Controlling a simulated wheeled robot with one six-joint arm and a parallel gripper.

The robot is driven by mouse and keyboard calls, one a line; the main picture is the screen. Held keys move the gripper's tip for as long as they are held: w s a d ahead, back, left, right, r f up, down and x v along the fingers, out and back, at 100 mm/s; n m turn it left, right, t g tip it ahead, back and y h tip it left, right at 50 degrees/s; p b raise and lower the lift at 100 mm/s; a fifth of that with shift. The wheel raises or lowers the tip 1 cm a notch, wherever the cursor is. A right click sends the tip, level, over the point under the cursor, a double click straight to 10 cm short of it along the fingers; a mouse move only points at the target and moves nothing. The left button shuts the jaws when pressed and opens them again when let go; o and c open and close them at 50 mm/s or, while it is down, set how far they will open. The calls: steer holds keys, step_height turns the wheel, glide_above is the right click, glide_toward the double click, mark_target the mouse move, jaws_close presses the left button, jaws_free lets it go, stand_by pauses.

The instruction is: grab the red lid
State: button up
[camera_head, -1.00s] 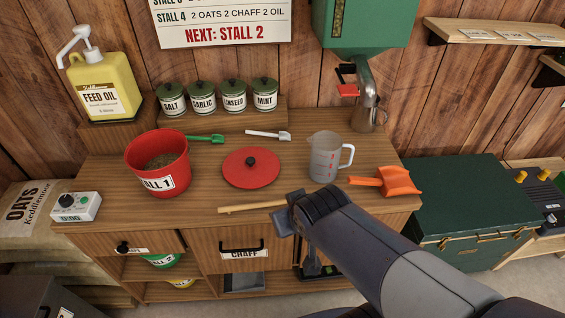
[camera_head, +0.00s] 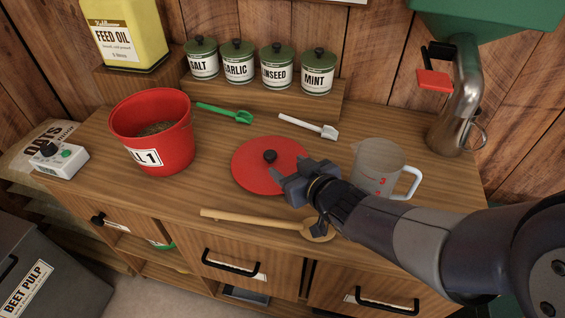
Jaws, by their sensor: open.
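The red lid (camera_head: 252,160) lies flat on the wooden counter, a round disc with a black knob (camera_head: 269,156) at its middle. My gripper (camera_head: 284,175) is open and reaches in from the right, above or at the lid's right side. Its fingers point left toward the knob and appear a short way from it. The gripper hides part of the lid's right edge. I cannot tell its exact height over the lid.
A red bucket (camera_head: 170,148) stands left of the lid. A wooden spoon (camera_head: 250,219) lies in front, partly under my arm. A measuring jug (camera_head: 378,165) stands close on the right. Green (camera_head: 225,113) and white (camera_head: 308,126) scoops lie behind, before the jars (camera_head: 277,72).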

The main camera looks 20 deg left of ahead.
mark_target(271, 154)
steer(key=shift+b+x, duration=0.4)
steer(key=shift+x, duration=4.2)
steer(key=shift+d, duration=0.15)
steer(key=shift+c, duration=0.5)
steer(key=c, duration=1)
